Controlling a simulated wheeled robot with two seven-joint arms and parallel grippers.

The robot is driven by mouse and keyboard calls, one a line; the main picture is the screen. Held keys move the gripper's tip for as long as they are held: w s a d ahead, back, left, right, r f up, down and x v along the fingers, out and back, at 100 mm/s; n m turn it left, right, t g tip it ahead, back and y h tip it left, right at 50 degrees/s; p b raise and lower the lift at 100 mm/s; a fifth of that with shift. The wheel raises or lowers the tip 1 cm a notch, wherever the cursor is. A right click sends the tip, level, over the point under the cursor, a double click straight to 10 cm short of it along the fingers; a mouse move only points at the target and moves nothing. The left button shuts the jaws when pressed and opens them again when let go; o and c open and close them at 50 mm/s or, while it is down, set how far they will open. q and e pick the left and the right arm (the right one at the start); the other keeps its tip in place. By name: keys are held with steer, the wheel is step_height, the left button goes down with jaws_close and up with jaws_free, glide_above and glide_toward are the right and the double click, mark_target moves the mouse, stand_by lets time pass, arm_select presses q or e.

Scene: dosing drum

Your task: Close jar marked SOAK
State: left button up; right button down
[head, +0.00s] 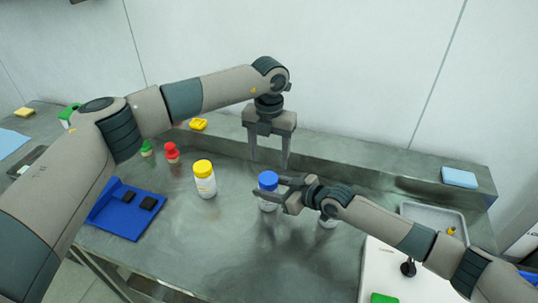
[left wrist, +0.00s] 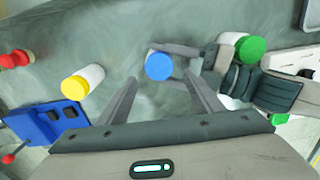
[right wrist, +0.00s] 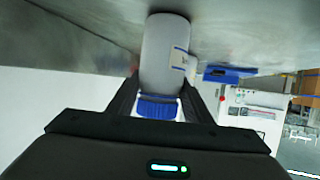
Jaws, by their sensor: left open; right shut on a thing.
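A white jar (head: 267,205) with a blue lid (head: 268,180) stands upright on the metal bench. My right gripper (head: 279,189) is shut on this jar from the side, below the lid; the right wrist view shows the jar (right wrist: 163,50) between its fingers. The blue lid (right wrist: 157,107) sits on the jar's mouth; how tight it is cannot be told. My left gripper (head: 270,164) is open, pointing down above the blue lid. In the left wrist view the blue lid (left wrist: 159,66) lies between the open fingers, apart from them. No label reading SOAK is legible.
A yellow-lidded jar (head: 204,180) stands to the left. A green-lidded jar (left wrist: 240,48) stands close to my right arm, mostly hidden in the head view.

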mark_target(269, 178)
arm_select(q)
steer(key=shift+n, duration=0.3)
steer(key=shift+f, duration=3.95)
steer(key=c, duration=1.1)
steer(key=m, duration=0.6)
steer(key=shift+m, duration=0.3)
steer(key=o, duration=1.2)
